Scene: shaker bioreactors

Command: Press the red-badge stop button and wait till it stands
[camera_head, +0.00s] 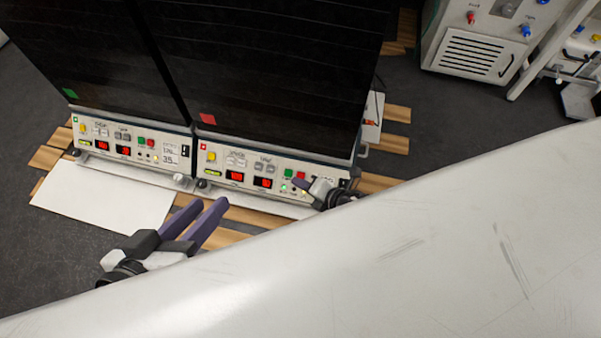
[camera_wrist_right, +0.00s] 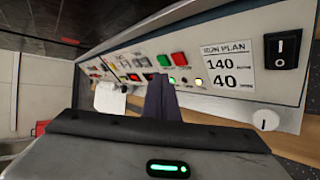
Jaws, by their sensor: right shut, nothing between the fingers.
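The right-hand shaker has a red badge (camera_head: 203,146) on its front panel and a red tag (camera_head: 207,119) on its dark lid. Its green button (camera_head: 288,173) and red button (camera_head: 301,175) sit side by side; the wrist view shows the red button (camera_wrist_right: 179,58) and green button (camera_wrist_right: 163,60). My right gripper (camera_head: 302,185) is shut and empty at this panel, its fingertips (camera_wrist_right: 158,82) just below the buttons. I cannot tell whether they touch the panel. My left gripper (camera_head: 209,201) is open and empty, in front of the panels.
The left shaker has a green badge (camera_head: 75,119) and similar buttons. A run plan card (camera_wrist_right: 226,68) reads 140 and 40, beside a black rocker switch (camera_wrist_right: 282,49). A white sheet (camera_head: 100,195) lies at left. A white surface fills the lower right. Another machine (camera_head: 470,55) stands far right.

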